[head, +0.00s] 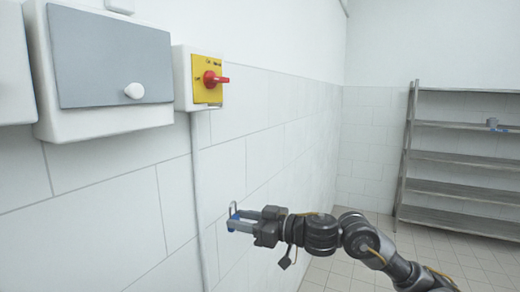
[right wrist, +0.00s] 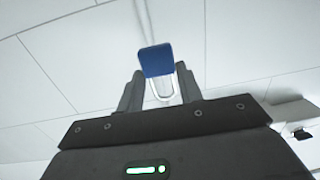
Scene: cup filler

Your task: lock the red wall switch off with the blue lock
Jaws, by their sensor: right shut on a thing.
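The red wall switch (head: 214,79) has a red rotary handle on a yellow plate, on a white box fixed to the tiled wall. Its handle points to the right, roughly level. My right gripper (head: 240,219) is below the switch, clear of it, and shut on the blue lock (head: 236,225). The lock has a blue body and a silver shackle, which stands up in the head view. In the right wrist view the blue lock (right wrist: 156,61) sits between the two fingers. My left gripper is not in view.
A white cabinet (head: 95,124) with a grey door and a white knob is left of the switch. A conduit (head: 201,200) runs down the wall below the switch box. Metal shelves (head: 460,158) stand at the right, with a small object (head: 493,124) on one. Open tiled floor lies between.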

